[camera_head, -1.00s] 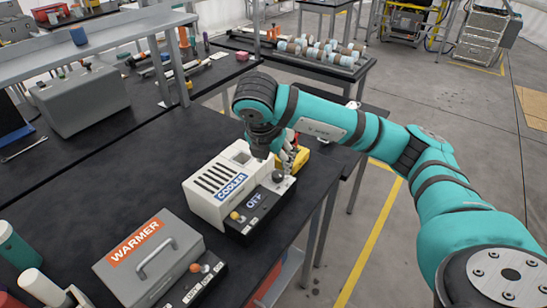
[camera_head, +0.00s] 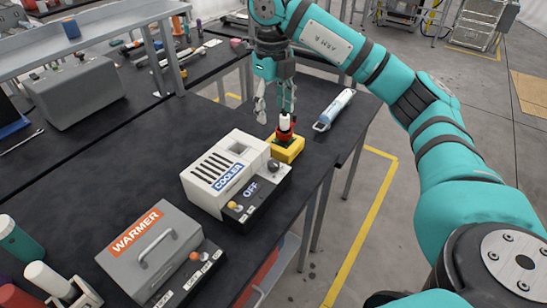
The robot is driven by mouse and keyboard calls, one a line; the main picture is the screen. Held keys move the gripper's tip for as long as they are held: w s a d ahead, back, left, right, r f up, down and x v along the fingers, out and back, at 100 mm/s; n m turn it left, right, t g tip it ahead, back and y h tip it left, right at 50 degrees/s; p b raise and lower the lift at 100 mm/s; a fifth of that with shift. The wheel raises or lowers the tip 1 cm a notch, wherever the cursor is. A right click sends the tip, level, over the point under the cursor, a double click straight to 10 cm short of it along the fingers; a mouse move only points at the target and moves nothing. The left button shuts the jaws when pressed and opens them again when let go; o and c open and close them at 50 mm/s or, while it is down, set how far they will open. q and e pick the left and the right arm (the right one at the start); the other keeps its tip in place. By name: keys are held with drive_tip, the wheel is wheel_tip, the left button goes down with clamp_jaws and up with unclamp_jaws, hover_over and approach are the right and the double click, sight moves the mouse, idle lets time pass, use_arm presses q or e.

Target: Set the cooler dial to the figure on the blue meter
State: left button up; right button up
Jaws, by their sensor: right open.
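The white cooler (camera_head: 213,172) stands on the black table, with slots on top and a black front panel (camera_head: 259,199). The panel display reads OFF. The dark round dial (camera_head: 273,166) sits at the panel's far right end. My right gripper (camera_head: 275,108) is open and empty, pointing down beyond the cooler and apart from the dial. A light blue and white object (camera_head: 335,110) lies at the table's right; I cannot tell whether it is the blue meter, and no figure can be read on it. My left gripper is not in view.
A yellow box (camera_head: 286,149) with a red and white piece on top stands right behind the cooler, close below my right gripper. A grey warmer (camera_head: 150,250) stands nearer, at lower left.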

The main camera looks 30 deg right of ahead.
drive_tip(key=p, duration=0.2)
approach(274, 163)
drive_tip(key=shift+n, duration=0.4)
wheel_tip(274, 163, down, 9)
drive_tip(key=shift+f, duration=0.1)
clamp_jaws()
